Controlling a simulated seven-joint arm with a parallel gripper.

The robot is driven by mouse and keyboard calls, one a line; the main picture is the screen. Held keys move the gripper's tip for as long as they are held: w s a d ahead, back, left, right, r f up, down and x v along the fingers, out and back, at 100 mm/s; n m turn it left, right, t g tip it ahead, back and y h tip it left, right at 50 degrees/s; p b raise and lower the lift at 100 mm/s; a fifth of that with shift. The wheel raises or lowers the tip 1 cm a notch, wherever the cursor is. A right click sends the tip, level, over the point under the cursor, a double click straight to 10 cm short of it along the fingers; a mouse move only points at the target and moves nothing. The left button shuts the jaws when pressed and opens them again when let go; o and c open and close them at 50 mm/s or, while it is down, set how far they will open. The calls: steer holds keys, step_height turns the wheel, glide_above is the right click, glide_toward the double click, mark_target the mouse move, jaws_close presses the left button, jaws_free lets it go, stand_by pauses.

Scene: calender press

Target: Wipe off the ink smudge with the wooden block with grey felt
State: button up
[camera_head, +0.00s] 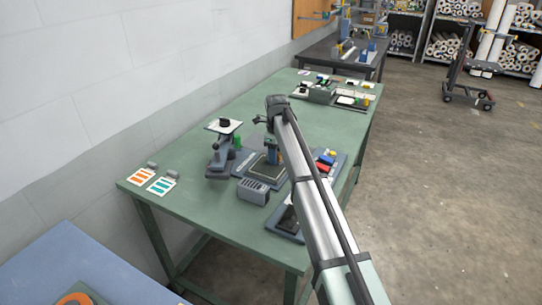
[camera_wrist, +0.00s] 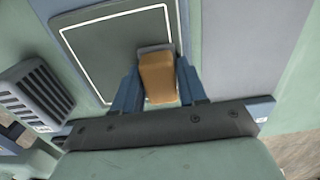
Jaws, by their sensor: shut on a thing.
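In the wrist view my gripper (camera_wrist: 158,88) is shut on the wooden block with grey felt (camera_wrist: 158,76), an orange-brown block with a grey strip at its far end. The block is over the lower right part of a dark plate with a white outline (camera_wrist: 115,45). I cannot tell whether the felt touches the plate.
A slotted grey box (camera_head: 253,190) stands left of the plate, also in the wrist view (camera_wrist: 35,95). A grey press-like device (camera_head: 222,158) stands behind it. Red and blue pieces (camera_head: 325,160) lie right of my arm.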

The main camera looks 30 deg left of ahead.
mark_target(266, 173)
steer(key=shift+s, duration=4)
steer(key=shift+w+a, duration=0.1)
steer(key=shift+w, duration=3.85)
steer(key=shift+w+r, duration=0.1)
steer(key=shift+r, duration=4.1)
